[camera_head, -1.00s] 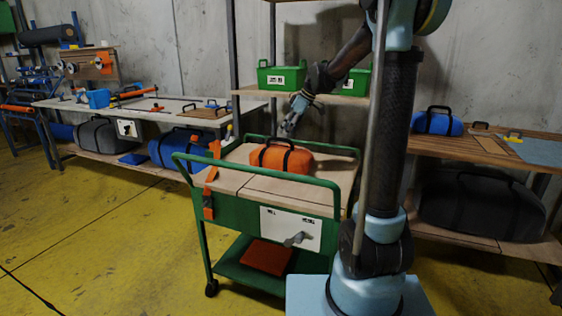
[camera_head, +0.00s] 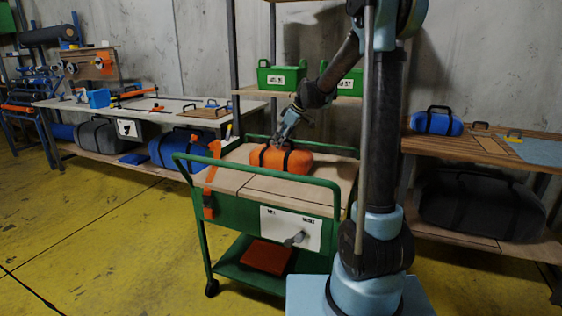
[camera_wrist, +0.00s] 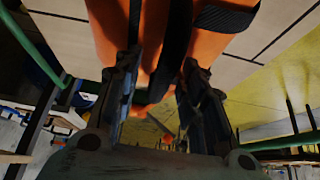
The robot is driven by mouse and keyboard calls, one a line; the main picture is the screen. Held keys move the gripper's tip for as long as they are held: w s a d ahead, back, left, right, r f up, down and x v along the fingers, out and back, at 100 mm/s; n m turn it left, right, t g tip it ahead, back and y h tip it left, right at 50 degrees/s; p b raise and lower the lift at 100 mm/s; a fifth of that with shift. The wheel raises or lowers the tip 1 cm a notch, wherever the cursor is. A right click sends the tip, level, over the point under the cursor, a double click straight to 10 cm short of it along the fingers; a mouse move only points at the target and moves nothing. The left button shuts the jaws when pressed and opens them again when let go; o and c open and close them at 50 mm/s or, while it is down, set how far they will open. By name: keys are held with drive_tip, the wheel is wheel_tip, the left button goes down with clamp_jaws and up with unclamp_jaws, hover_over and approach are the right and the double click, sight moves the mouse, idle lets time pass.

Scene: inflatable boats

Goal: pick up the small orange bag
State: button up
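The small orange bag (camera_head: 281,159), with black straps, lies on the wooden top of the green cart. My gripper (camera_head: 281,139) points down at the top of the bag, at or very near it. In the wrist view, the orange bag (camera_wrist: 216,43) fills the upper middle, with a dark strap between the fingers. My gripper (camera_wrist: 163,68) has its two fingers apart, one on each side of the strap. Whether the fingers touch the bag is not clear. The bag's top is partly hidden by the gripper in the head view.
The green cart (camera_head: 247,213) has a raised rail around its top and an orange flat item (camera_head: 266,256) on its lower shelf. Green bins (camera_head: 281,77) stand on a shelf behind. A blue bag (camera_head: 436,122) lies on the right bench. Bare wood surrounds the orange bag.

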clamp_jaws()
drive_tip(key=shift+r, duration=0.1)
